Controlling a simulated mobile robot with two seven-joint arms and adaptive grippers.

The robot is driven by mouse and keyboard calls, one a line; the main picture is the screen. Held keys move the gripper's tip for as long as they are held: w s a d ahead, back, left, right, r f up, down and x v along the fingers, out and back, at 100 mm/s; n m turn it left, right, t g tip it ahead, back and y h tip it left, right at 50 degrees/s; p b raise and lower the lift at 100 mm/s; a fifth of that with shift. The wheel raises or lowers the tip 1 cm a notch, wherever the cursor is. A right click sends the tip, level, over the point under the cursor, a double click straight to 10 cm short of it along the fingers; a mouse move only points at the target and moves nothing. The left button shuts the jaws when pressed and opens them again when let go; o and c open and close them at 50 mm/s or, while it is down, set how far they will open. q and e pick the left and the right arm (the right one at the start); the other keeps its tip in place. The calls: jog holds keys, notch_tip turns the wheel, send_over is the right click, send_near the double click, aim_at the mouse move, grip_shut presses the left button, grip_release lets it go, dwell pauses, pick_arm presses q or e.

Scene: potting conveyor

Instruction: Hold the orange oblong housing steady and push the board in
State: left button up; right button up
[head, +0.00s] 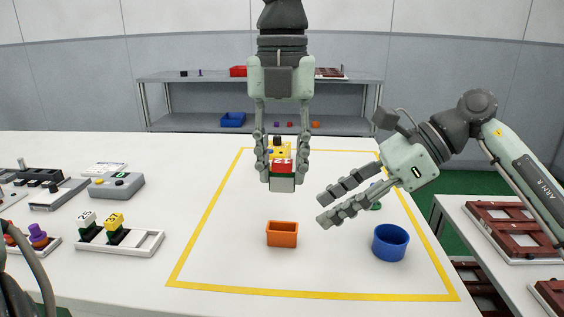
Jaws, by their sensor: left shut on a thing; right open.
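The orange oblong housing (282,240) stands open side up on the white table, inside the yellow outline. My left gripper (281,172) points down behind and above it. It is shut on a small block-like piece (282,184) with a grey lower part and a red and white top, probably the board. That piece is apart from the housing, above it in the picture. My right gripper (321,208) is open and empty, its fingers reaching left above and to the right of the housing. The housing's inside is only partly visible.
A blue round housing (390,245) stands at the right, with a green item (376,206) behind it. A yellow item (283,149) shows behind my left gripper. A white tray (148,243) with upright pieces lies at left. The outline's front left area is clear.

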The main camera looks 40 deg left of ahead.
aim_at(291, 230)
jog(key=x, duration=0.8)
jog(key=shift+s+a+f, duration=0.2)
jog(key=shift+s+f, duration=0.05)
jog(key=shift+f, duration=0.05)
jog(key=shift+c, duration=0.6)
jog(key=c, duration=0.8)
